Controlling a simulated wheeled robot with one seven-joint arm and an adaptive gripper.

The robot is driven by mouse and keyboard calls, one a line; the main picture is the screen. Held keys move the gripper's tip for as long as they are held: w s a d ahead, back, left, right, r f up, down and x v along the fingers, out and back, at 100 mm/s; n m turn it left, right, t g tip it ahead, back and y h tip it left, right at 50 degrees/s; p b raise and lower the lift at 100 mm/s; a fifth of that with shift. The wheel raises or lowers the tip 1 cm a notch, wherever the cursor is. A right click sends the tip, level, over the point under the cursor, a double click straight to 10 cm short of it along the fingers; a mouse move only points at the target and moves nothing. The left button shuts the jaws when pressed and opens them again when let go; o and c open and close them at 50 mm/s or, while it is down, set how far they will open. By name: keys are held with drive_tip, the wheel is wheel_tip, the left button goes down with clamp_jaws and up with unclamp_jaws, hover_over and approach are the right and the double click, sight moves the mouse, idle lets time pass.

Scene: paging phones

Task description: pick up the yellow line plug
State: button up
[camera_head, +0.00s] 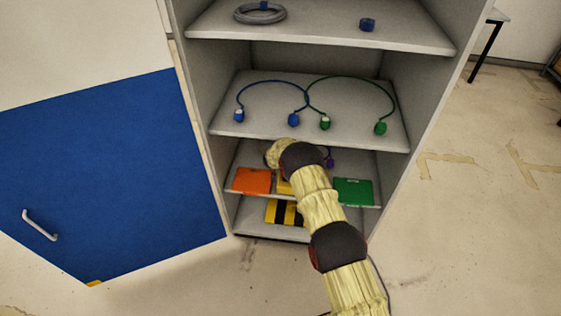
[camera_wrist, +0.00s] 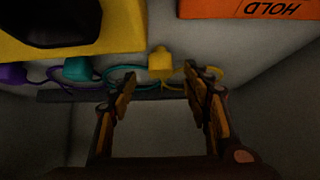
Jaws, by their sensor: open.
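The yellow line plug (camera_wrist: 161,65) shows at the upper middle of the wrist view, with a yellow cord running from it to the right. My gripper (camera_wrist: 160,80) is open, its two fingers to the left and right of the plug in the picture. The plug shows in the gap near the fingertips; I cannot tell whether it is between them in depth or just beyond. No contact is visible. In the head view the gripper and the yellow plug are hidden behind my arm, which reaches into a lower shelf.
A teal plug (camera_wrist: 82,69) and a purple plug (camera_wrist: 13,73) lie left of the yellow one, near a yellow box (camera_wrist: 120,25). An orange card (camera_head: 251,180) and a green card (camera_head: 353,192) flank my arm. Another shelf (camera_head: 260,92) with blue and green cords is above.

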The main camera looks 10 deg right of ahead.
drive_tip(key=shift+b+x, duration=0.6)
drive_tip(key=shift+x, duration=1.1)
drive_tip(key=shift+c, duration=0.4)
drive_tip(key=c, duration=1.1)
drive_tip(key=shift+c, duration=0.3)
